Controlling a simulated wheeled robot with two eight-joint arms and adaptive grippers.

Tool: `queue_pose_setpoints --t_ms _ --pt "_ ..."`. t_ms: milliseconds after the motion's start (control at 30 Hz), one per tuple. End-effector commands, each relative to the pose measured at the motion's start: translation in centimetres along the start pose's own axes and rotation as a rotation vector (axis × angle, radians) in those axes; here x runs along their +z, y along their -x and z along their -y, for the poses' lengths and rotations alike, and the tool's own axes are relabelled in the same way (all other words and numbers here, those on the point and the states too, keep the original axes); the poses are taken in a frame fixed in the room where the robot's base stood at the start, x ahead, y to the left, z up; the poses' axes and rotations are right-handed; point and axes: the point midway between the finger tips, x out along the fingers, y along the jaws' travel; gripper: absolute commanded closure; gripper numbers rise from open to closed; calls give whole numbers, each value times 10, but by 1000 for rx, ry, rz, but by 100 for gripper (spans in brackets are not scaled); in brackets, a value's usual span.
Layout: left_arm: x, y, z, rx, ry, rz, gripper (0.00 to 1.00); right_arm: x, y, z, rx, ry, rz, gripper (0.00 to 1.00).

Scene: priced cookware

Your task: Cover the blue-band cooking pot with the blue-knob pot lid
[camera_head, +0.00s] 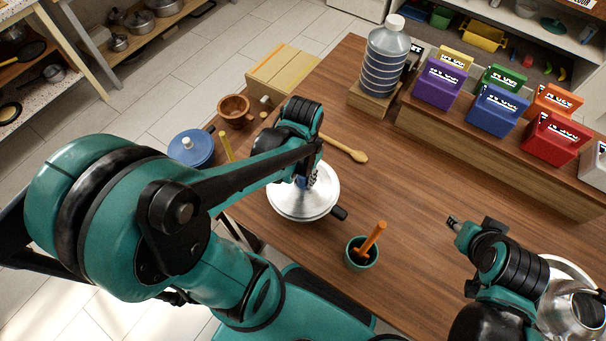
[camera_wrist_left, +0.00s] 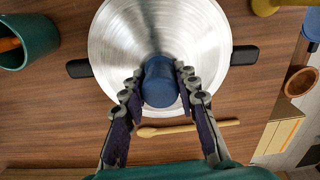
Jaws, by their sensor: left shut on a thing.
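The blue-knob pot lid (camera_head: 318,205) is a shiny silver disc with a blue knob (camera_wrist_left: 160,82). My left gripper (camera_head: 308,182) has its fingers on both sides of the knob and is shut on it; the left wrist view shows the same gripper (camera_wrist_left: 158,88). The lid lies over the cooking pot, whose black handle (camera_head: 339,213) sticks out beside it. In the left wrist view pot handles show at the left (camera_wrist_left: 79,68) and right (camera_wrist_left: 245,55). The pot's band is hidden, and I cannot tell whether the lid fully touches the rim. My right gripper (camera_head: 454,224) is at the right, its jaw opening unclear.
A green cup with an orange stick (camera_head: 362,254) stands just right of the pot. A wooden spoon (camera_head: 345,149) lies behind it. A blue-lidded pot (camera_head: 191,147) and a brown cup (camera_head: 235,110) are at left. A metal kettle (camera_head: 575,309) is near my right arm.

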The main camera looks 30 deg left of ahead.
Motion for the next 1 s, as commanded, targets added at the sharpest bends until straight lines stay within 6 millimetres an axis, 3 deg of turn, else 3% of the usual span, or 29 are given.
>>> queue_pose_setpoints --t_ms 933,967,1000 --pt "0 -7 0 0 0 0 100 4 -5 0 0 0 0 63" --pt "0 -7 0 0 0 0 65 4 -5 0 0 0 0 63" --pt "0 -7 0 0 0 0 54 4 -5 0 0 0 0 63"
